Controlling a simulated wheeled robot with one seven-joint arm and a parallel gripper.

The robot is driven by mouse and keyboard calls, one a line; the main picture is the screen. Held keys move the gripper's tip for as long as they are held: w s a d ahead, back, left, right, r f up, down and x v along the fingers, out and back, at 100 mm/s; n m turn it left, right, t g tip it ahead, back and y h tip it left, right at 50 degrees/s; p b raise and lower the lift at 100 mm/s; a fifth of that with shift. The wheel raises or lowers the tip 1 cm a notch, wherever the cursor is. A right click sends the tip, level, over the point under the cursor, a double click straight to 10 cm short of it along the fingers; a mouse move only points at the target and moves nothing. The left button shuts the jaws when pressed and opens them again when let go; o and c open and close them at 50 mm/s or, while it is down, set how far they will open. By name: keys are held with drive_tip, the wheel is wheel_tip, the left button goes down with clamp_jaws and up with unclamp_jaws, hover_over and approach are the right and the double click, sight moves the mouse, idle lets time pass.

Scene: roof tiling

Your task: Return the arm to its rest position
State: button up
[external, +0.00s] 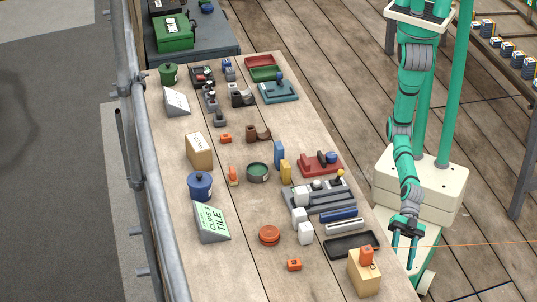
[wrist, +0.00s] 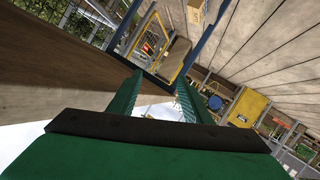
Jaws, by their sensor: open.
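My gripper (external: 403,243) hangs beside the right edge of the long wooden table in the external view, over the pale base of my robot. My green and grey arm (external: 404,150) is folded downward in front of my column. In the wrist view the two green fingers of my gripper (wrist: 165,95) are spread and empty. Beyond them are a floor, blue posts and a yellow panel.
The table (external: 190,270) carries many small items. Near my gripper are a wooden block (external: 364,275) with an orange piece on top, a black tray (external: 350,244) and a grey rack (external: 320,197). A shelf (external: 510,55) with small cans stands at the right. Plank floor (external: 320,60) lies between.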

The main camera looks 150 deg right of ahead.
drive_tip(key=s+d+m, duration=0.1)
drive_tip(key=s+d, duration=0.7)
drive_tip(key=s, duration=0.1)
drive_tip(key=s+d+r+m+h, duration=0.1)
drive_tip(key=s+d+r+m, duration=0.1)
drive_tip(key=s, duration=0.4)
drive_tip(key=s+d+r+m+t+h, duration=0.1)
drive_tip(key=s+d+r+m, duration=0.1)
drive_tip(key=s+d+r, duration=0.3)
drive_tip(key=s+d+r+m+h, duration=0.2)
drive_tip(key=s+r, duration=0.3)
drive_tip(key=s, duration=0.4)
drive_tip(key=shift+s+d+r+m+t, duration=0.15)
drive_tip(key=shift+d+r+m+t, duration=0.25)
drive_tip(key=shift+d, duration=0.4)
drive_tip(key=shift+o, duration=0.2)
